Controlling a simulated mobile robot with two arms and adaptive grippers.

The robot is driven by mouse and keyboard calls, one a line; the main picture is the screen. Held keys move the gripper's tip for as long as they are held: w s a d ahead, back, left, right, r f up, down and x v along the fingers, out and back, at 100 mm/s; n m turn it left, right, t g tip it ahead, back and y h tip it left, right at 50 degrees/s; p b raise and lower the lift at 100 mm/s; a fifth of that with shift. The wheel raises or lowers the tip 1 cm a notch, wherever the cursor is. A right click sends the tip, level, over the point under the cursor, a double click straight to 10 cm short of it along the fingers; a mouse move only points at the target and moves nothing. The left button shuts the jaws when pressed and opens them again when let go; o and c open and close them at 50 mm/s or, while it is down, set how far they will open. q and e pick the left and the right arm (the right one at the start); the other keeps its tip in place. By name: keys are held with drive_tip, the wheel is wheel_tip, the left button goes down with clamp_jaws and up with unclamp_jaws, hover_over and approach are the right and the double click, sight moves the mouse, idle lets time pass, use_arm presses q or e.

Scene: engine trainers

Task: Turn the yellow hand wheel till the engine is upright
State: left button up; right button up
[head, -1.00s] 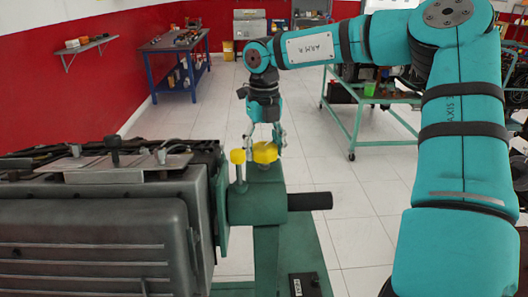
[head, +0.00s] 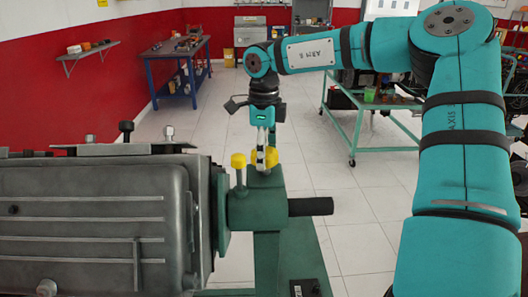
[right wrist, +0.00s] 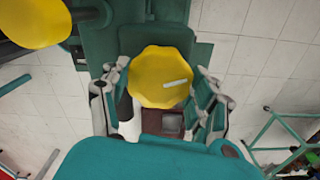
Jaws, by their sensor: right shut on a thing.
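The yellow hand wheel (head: 272,157) sits on top of the green gearbox of the engine stand (head: 256,208). My right gripper (head: 262,160) points down at it from above and is shut on it. In the right wrist view the wheel (right wrist: 160,72) shows between the two fingers, with a pale mark on its face. The grey engine (head: 90,220) is mounted left of the gearbox, its ribbed side facing me and a thin plate seen nearly edge-on along its top. My left gripper is not in view.
A yellow-capped post (head: 238,160) stands close to the left of the wheel. A black bar (head: 311,206) sticks out right from the gearbox. A blue workbench (head: 175,62) and a green table (head: 372,102) stand farther back, with clear tiled floor between.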

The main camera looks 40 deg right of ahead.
drive_tip(key=n, duration=0.7)
drive_tip(key=shift+r+p, duration=0.15)
drive_tip(key=shift+p, duration=0.2)
drive_tip(key=n, duration=0.4)
drive_tip(key=n+p, duration=0.1)
drive_tip(key=n, duration=0.3)
drive_tip(key=shift+n, duration=0.3)
drive_tip(key=n, duration=0.3)
drive_tip(key=shift+n, duration=0.4)
drive_tip(key=n, duration=0.3)
drive_tip(key=shift+n+p, duration=0.3)
drive_tip(key=shift+p, duration=0.05)
drive_tip(key=n, duration=0.3)
drive_tip(key=shift+d+n+p, duration=0.1)
drive_tip(key=shift+n+p, duration=0.25)
drive_tip(key=shift+n, duration=1.75)
